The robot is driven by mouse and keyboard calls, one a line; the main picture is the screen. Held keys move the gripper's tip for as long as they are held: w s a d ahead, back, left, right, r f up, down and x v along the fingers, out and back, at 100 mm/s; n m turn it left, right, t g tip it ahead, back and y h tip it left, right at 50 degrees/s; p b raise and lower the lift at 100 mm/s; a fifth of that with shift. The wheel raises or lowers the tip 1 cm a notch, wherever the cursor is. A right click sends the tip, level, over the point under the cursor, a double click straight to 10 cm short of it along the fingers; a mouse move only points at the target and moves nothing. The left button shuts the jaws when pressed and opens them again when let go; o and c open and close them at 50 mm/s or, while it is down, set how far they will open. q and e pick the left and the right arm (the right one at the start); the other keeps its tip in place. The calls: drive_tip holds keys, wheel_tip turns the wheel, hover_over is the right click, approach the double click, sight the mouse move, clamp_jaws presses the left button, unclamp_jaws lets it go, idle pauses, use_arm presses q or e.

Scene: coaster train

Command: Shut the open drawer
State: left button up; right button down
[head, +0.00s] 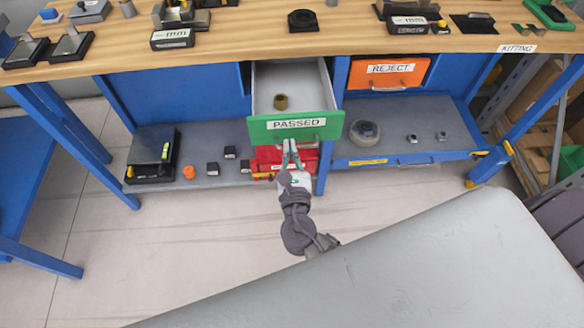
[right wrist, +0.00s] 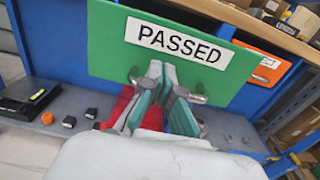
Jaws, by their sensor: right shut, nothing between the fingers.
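The open drawer (head: 300,122) has a green front labelled PASSED and sticks out from the blue workbench. A small brass-coloured part (head: 281,102) lies inside it. My right gripper (head: 291,145) is shut and empty at the lower middle of the green front. In the right wrist view the green front (right wrist: 120,50) fills the upper middle, and the fingertips (right wrist: 162,72) are just below the PASSED label, by the metal handle (right wrist: 190,97). I cannot tell whether they touch the front or handle. My left gripper is not in view.
The orange REJECT drawer (head: 388,72) is closed to the right. A red bin (head: 268,158) sits under the open drawer on the lower shelf (head: 215,172). The wooden bench top (head: 250,25) holds several gauges and blocks. The floor in front is clear.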

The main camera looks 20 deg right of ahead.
sight(288, 131)
drive_tip(key=x, duration=0.3)
drive_tip(key=shift+w, duration=0.1)
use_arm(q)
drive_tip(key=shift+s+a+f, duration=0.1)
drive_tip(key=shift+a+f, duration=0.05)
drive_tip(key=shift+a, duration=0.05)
use_arm(e)
drive_tip(key=shift+d, duration=0.1)
drive_tip(key=shift+w, duration=0.1)
